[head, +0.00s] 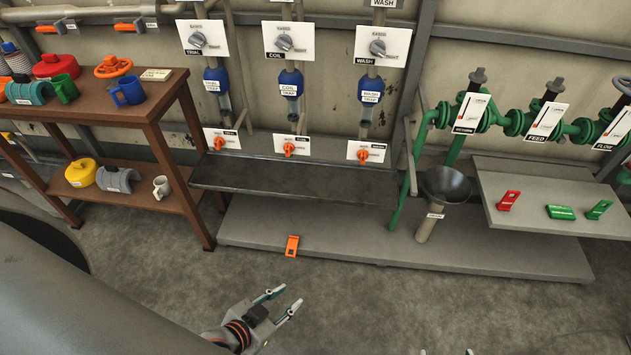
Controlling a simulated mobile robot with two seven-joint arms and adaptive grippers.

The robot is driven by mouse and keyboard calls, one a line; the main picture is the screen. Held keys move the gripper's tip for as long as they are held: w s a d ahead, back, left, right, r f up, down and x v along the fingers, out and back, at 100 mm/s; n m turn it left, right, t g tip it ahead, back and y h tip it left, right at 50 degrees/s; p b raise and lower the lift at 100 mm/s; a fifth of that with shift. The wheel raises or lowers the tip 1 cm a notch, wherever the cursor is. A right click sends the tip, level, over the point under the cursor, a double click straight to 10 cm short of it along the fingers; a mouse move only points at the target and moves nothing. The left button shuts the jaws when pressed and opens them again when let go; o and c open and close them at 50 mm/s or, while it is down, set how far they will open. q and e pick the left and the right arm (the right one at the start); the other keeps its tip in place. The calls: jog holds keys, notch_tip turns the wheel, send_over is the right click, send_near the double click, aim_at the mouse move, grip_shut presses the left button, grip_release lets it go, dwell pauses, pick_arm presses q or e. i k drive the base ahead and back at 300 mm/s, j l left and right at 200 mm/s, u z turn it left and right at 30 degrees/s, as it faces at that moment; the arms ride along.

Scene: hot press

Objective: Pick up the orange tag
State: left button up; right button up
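The orange tag (292,245) is a small flat piece with a dark slot. It lies at the front edge of the low grey platform, by the floor. My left gripper (286,299) is over the floor below the tag in the picture. Its two fingers are apart, with nothing between them, and point up and right. A clear gap separates it from the tag. Only two small fingertips of my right gripper (446,352) show at the bottom edge, apart from each other. The rest of it is out of the frame.
A dark shelf (290,182) overhangs the platform (400,242) behind the tag. A brown rack (140,110) with mugs and valve parts stands left. A funnel (445,185) and a grey ledge (545,190) with red and green tags are right. The floor (360,300) in front is clear.

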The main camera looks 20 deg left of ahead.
aim_at(293, 241)
jog(key=i+l+u, duration=0.35)
jog(key=l, duration=0.3)
jog(key=i+l+u, duration=0.2)
jog(key=l, duration=0.2)
jog(key=i+l+u, duration=0.2)
jog(key=l, duration=0.2)
jog(key=i+l+u, duration=0.25)
jog(key=i+l, duration=0.35)
